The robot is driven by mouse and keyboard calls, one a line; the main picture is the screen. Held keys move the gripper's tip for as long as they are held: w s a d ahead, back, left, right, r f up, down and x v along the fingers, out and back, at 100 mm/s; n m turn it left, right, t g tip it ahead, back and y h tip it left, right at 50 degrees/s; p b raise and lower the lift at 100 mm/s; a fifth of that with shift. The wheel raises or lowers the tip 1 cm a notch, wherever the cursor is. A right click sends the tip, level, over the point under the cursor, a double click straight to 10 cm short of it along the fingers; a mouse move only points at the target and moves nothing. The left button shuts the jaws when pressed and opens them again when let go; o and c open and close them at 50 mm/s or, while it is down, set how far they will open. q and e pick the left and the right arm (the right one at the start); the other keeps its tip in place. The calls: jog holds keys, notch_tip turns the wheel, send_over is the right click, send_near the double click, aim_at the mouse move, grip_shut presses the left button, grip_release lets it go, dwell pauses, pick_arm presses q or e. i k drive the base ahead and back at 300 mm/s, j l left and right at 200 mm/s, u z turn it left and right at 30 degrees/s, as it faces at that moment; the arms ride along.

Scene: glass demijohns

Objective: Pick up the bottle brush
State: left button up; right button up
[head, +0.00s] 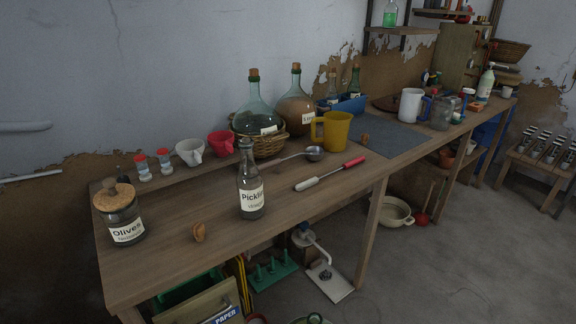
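What looks like the bottle brush (307,184) lies on the wooden table (300,215) near its front edge, right of the middle in the head view. It has a red end pointing back right, a thin middle and a whitish end pointing front left. Nothing covers it. A metal ladle (314,153) lies just behind it. Neither of my grippers shows in the head view.
A dark "Pickling" bottle (250,195) stands left of the brush, and a yellow mug (336,131) behind it. Demijohns (254,105) stand at the back, an olives jar (121,215) at the left. A grey mat (385,138) lies to the right. Bare wood surrounds the brush.

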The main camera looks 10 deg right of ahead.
aim_at(306, 185)
jog(key=i+l+u, duration=0.1)
jog(key=l+u, duration=0.65)
jog(key=u, duration=0.15)
jog(key=l+u, duration=0.45)
jog(key=k+j, duration=0.05)
jog(key=j, duration=0.05)
